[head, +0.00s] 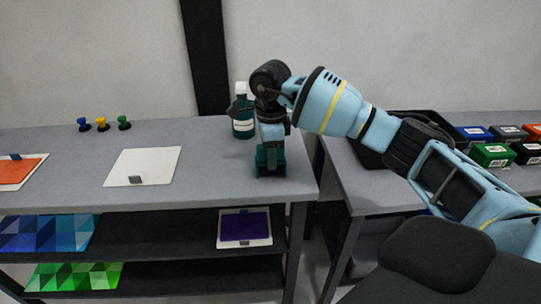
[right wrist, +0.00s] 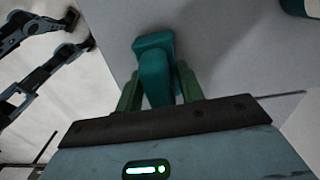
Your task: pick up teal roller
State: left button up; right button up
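The teal roller (right wrist: 154,65) shows in the right wrist view between the two green fingers of my right gripper (right wrist: 158,88). The fingers lie against both sides of it, with no clear gap, so the gripper looks shut on it. In the head view my right gripper (head: 271,160) points down at the front right of the grey table (head: 215,165). The roller is mostly hidden there by the gripper, and I cannot tell whether it touches the tabletop. My left gripper is not in the head view.
A teal bottle with a white cap (head: 243,115) stands just behind my right gripper. A white panel (head: 143,167) and several small colored knobs (head: 101,124) are to the left. A second table on the right holds colored boxes (head: 491,154). The shelf below holds a purple sheet (head: 244,226).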

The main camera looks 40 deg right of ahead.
jog(key=c, duration=0.5)
jog(key=shift+r, duration=0.15)
jog(key=shift+r, duration=0.65)
notch_tip(320, 180, up, 2)
jog(key=shift+s+r, duration=0.1)
jog(key=shift+s, duration=0.05)
jog(key=s+a, duration=0.2)
jog(key=s, duration=0.5)
jog(key=s+a+r+b, duration=0.1)
jog(key=s+a, duration=0.1)
jog(key=s, duration=0.6)
jog(key=shift+a, duration=0.25)
jog(key=shift+r, duration=0.1)
